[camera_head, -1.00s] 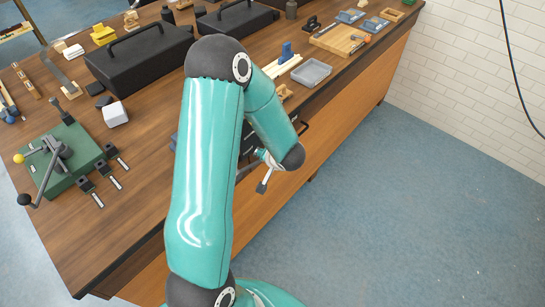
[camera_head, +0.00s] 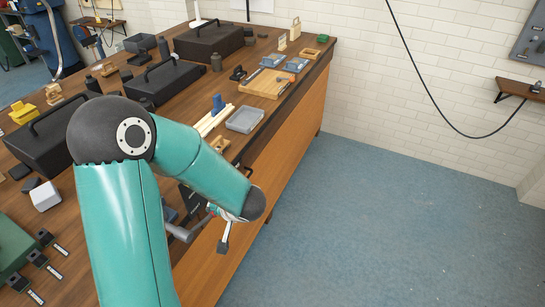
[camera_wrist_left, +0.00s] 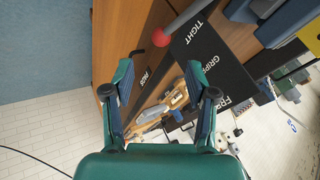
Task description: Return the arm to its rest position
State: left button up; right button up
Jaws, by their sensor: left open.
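My teal left arm rises from the bottom of the head view and bends at a large dark elbow. Its forearm points down to the right, beside the workbench's front edge. The left gripper (camera_head: 222,235) is mostly hidden behind the wrist there. In the left wrist view, the left gripper (camera_wrist_left: 166,92) shows two blue-padded fingers spread apart, with nothing held between them. Beyond the fingers are a dark lettered panel (camera_wrist_left: 220,75), a red ball knob (camera_wrist_left: 161,38) and small wooden pieces (camera_wrist_left: 176,97). My right gripper is not in view.
The wooden workbench (camera_head: 283,125) carries black toolboxes (camera_head: 165,82), a grey tray (camera_head: 245,119), a wooden board (camera_head: 266,84) and several small parts. Blue floor (camera_head: 370,220) right of the bench is clear. A cable (camera_head: 430,95) hangs by the white brick wall (camera_head: 370,80).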

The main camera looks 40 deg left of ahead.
pick_arm(q)
jog(key=w+d+f+m+t+h+b, duration=0.2)
jog(key=d+f+m+h, duration=0.4)
jog(key=d+f, duration=1.2)
jog(key=s+d+f+n+g+h, duration=0.1)
jog(key=s+d+h, duration=0.1)
jog(key=s+d, duration=0.2)
jog(key=s+d+f+n+g+h, duration=0.1)
jog(key=s+d+f+h, duration=0.1)
jog(key=d, duration=0.6)
jog(key=shift+s+f+g+h, duration=0.25)
jog(key=shift+s+g+h, duration=0.15)
jog(key=shift+s+h, duration=0.4)
jog(key=c, duration=0.3)
